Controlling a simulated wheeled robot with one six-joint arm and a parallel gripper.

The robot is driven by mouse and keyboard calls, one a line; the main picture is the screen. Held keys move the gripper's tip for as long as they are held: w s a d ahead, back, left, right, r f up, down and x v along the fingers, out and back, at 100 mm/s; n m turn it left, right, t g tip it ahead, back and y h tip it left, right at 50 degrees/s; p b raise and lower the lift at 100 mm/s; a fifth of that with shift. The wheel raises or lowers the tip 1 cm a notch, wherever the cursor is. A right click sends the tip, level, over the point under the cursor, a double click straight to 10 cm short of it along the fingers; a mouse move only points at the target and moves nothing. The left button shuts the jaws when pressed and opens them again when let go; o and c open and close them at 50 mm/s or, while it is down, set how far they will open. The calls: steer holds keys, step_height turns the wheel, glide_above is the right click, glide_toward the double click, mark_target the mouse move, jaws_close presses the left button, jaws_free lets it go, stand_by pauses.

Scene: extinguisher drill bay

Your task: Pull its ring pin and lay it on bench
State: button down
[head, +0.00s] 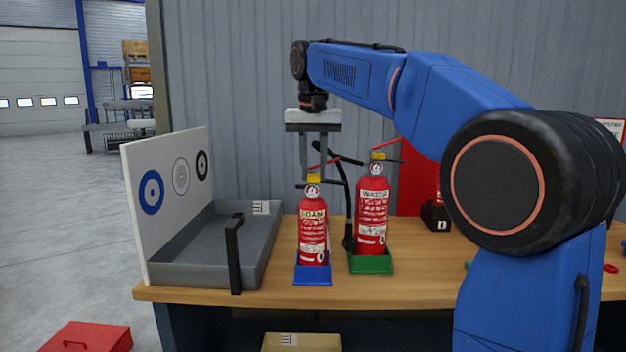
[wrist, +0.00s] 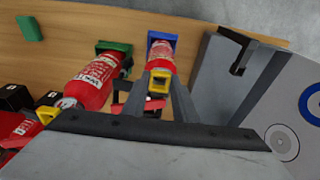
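The red FOAM extinguisher (head: 313,240) stands upright in a blue holder (head: 312,275) on the wooden bench (head: 430,285). A yellow piece (head: 313,178), perhaps the pin's ring or tag, is at its top; it also shows in the wrist view (wrist: 158,83). My gripper (head: 316,170) points down over this extinguisher's head. In the wrist view its two fingers (wrist: 157,95) are apart, one on each side of the yellow piece, with no clear contact. The pin's shaft cannot be made out.
The red WATER extinguisher (head: 372,210) stands close on the right in a green holder (head: 371,264), its black hose between the two. A grey tray (head: 205,275) with a target board (head: 168,190) is at left. Bare bench lies in front of and right of the holders.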

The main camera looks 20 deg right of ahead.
steer(key=shift+s, duration=0.15)
steer(key=shift+s+a+f, duration=0.1)
steer(key=shift+s+a, duration=0.15)
steer(key=shift+s, duration=0.45)
steer(key=shift+s+a+r, duration=0.1)
steer(key=shift+s+a, duration=0.15)
steer(key=shift+s, duration=0.5)
steer(key=shift+s+a+f, duration=0.1)
steer(key=shift+s+a, duration=0.15)
steer(key=shift+s, duration=0.45)
steer(key=shift+s, duration=0.15)
steer(key=shift+s+a, duration=0.25)
steer(key=shift+s, duration=0.45)
steer(key=shift+s+a, duration=0.2)
steer(key=shift+s, duration=0.45)
